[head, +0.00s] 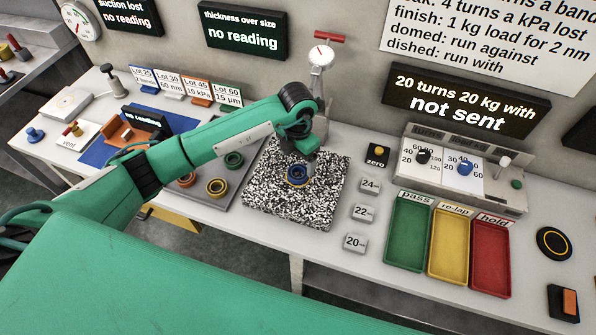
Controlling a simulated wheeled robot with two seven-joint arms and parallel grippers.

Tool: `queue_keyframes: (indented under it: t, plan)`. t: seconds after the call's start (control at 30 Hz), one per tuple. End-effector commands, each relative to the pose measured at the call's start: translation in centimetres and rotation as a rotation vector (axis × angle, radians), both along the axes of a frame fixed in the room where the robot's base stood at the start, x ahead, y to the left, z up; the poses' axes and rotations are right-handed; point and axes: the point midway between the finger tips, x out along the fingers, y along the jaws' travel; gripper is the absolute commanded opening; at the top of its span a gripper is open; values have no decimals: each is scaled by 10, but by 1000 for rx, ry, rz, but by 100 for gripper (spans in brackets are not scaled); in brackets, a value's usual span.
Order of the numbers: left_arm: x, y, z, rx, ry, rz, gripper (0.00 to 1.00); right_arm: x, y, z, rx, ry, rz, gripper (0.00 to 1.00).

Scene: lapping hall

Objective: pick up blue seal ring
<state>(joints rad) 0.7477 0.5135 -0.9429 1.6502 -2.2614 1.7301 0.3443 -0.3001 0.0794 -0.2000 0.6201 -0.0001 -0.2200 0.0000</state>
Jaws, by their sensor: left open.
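The blue seal ring (296,177) lies on the speckled black-and-white plate (268,205) near the middle of the bench, with a yellowish inner part showing. My left gripper (304,163) is over the ring, pointing down, with its open jaws at or just above the ring's back right side. The gripper's own wrist hides part of the jaws, and I cannot tell whether they touch the ring. My right gripper is not in view.
A dial gauge stand (321,60) rises behind the speckled plate. Green (409,235), yellow (449,247) and red (490,259) trays lie further right.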

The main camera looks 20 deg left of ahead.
Motion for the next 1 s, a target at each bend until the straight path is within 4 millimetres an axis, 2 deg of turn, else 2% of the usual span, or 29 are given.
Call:
queue_keyframes:
  t: [0.13,0.27,0.4,0.7,0.93,0.97,1.0]
  plan:
    - [-1,-1,-10,0,4,1,81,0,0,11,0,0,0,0]
    - [-1,-2,-27,-1,5,1,81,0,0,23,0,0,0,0]
    - [0,-2,-46,-1,3,0,81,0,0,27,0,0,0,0]
    - [0,-2,-53,-1,0,0,81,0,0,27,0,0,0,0]
    - [1,-1,-53,-1,0,0,36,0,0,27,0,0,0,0]
    - [1,-1,-53,-1,0,0,32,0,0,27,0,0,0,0]
    - [1,-1,-52,-1,0,0,32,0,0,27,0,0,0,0]
